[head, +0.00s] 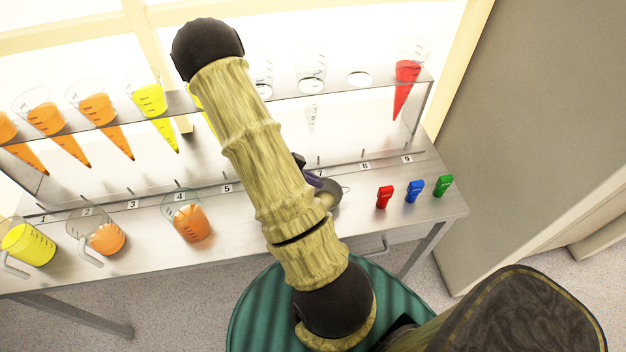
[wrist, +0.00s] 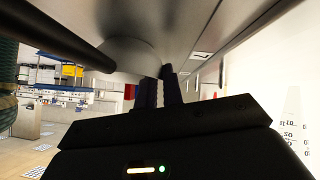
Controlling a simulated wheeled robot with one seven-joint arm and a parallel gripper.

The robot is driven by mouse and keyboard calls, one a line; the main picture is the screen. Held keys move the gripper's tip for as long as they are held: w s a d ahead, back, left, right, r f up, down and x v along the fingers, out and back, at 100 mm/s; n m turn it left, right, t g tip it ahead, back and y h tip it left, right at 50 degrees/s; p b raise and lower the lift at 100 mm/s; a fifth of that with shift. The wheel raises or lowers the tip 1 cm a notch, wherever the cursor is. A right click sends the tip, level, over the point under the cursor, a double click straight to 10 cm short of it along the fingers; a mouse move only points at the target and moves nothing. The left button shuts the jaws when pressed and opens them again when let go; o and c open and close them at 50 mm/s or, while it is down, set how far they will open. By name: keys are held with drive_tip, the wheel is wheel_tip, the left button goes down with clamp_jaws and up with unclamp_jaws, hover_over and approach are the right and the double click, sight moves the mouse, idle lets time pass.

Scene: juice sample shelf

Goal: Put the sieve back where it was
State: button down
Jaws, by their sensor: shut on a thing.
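The sieve (head: 328,191) is a small greyish round piece with a thin wire loop at its right, low over the steel bench near labels 7 and 8. My arm hides part of it. My gripper (head: 314,180) shows only as a dark and purple bit beside the sieve, mostly behind my arm. In the wrist view, the dark purple fingers of my gripper (wrist: 162,90) are close together, shut on the sieve. A pale grey rounded shape beyond them may be its bowl; I cannot tell for sure.
The bench (head: 270,222) has numbered places and a raised rack holding orange, yellow, red and clear cones. An orange jug (head: 190,222) stands at the left. A grey cabinet (head: 520,130) is beyond.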

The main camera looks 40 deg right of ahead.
drive_tip(key=c, duration=1.5)
unclamp_jaws()
drive_tip(key=shift+r, duration=0.1)
drive_tip(key=p+v, duration=0.1)
drive_tip(key=v, duration=1.1)
drive_tip(key=shift+p, duration=0.3)
